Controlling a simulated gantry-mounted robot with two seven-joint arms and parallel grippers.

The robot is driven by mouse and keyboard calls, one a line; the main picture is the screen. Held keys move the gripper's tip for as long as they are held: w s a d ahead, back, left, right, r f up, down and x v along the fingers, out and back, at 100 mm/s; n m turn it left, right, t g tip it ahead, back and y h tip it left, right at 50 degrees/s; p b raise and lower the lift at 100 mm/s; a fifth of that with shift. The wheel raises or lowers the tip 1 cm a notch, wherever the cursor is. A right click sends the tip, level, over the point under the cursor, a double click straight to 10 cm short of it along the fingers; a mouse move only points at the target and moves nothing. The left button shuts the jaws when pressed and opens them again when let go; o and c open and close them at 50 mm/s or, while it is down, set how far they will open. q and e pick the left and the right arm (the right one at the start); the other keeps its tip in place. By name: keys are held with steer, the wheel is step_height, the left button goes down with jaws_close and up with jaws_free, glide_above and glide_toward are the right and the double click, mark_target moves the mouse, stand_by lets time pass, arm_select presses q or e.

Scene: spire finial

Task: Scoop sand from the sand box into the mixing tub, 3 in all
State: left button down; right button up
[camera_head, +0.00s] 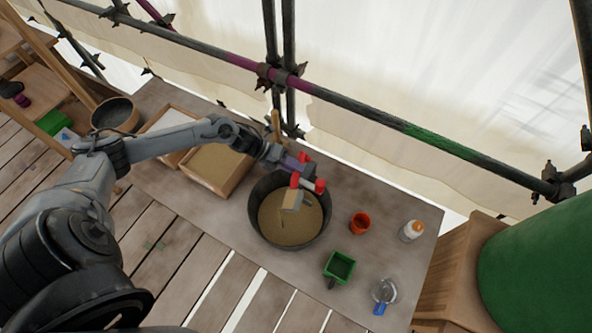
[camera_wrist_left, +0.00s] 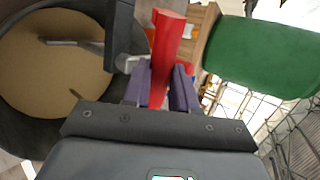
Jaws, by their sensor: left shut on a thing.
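My left gripper (camera_head: 303,168) is shut on the red handle of a scoop (camera_wrist_left: 164,50), above the mixing tub. The sand box (camera_head: 216,167), wooden and filled with sand, stands left of the tub. My right gripper is not in view.
An orange cup (camera_head: 360,223), a white bottle (camera_head: 411,231), a green container (camera_head: 340,266) and a clear jug with a blue handle (camera_head: 383,292) stand right of the tub. A dark bucket (camera_head: 115,114) is at the left end. Scaffold poles (camera_head: 350,105) run behind the table.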

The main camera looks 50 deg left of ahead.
arm_select(q)
steer(key=t+h+b, duration=0.1)
steer(key=h+b, duration=0.1)
steer(key=b, duration=0.1)
steer(key=f+m+t+h+b, duration=0.1)
steer(key=h+b, duration=0.1)
steer(key=b, duration=0.1)
steer(key=a+t+h+b, duration=0.1)
steer(key=b, duration=0.2)
steer(key=shift+s+f+h+b, duration=0.25)
steer(key=shift+s+h+b, duration=0.05)
steer(key=shift+h+b, duration=0.1)
stand_by(0.7)
stand_by(0.4)
